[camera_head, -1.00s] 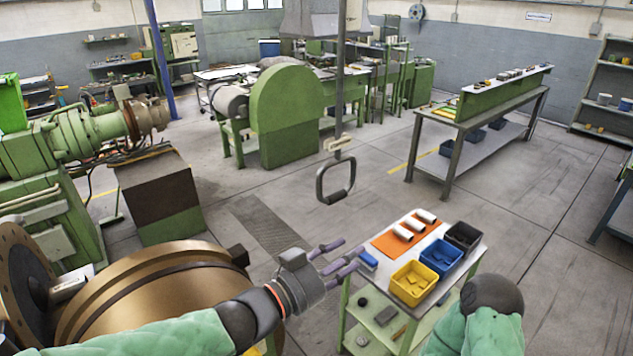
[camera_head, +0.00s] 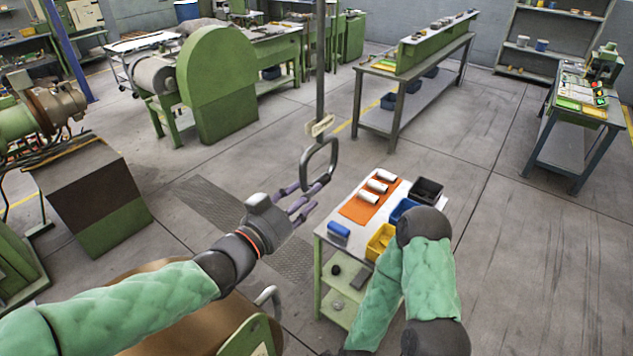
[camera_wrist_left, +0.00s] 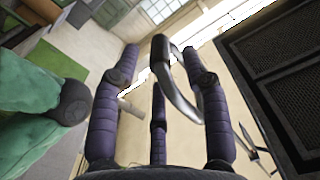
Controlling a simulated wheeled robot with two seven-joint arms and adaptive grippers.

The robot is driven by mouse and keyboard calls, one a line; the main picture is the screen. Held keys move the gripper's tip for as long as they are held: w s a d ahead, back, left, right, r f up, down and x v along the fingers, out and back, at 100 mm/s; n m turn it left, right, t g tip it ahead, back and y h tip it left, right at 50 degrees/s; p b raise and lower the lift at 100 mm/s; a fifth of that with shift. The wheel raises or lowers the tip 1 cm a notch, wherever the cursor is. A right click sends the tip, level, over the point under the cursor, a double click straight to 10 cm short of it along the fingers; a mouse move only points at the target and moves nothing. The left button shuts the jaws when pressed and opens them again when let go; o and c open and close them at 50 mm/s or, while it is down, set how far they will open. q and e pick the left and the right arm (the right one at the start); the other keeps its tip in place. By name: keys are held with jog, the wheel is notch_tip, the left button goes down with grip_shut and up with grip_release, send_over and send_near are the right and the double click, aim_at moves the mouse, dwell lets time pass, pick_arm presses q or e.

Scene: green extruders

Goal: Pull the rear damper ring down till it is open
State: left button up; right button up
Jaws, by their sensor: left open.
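A dark grey pull ring (camera_head: 335,158) hangs from a vertical rod (camera_head: 320,70), with a pale block (camera_head: 320,126) at the joint. My left gripper (camera_head: 310,200) has purple fingers. It is open at the lower part of the ring. In the left wrist view the ring (camera_wrist_left: 180,93) appears between the spread fingers (camera_wrist_left: 158,90), nearer the right-hand one. I cannot tell whether any finger touches it. My right arm shows as a bent green sleeve at lower right; its gripper is out of view.
A small cart (camera_head: 332,220) stands just right of the ring, with white rolls on an orange mat (camera_head: 358,212) and yellow, blue and black bins. A bronze drum (camera_head: 170,290) lies below my left arm. A green workbench (camera_head: 415,60) stands farther back. Open floor lies right.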

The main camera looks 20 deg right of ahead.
pick_arm(q)
jog(key=shift+p+x, duration=0.3)
jog(key=shift+x, duration=2)
jog(key=shift+c, duration=0.3)
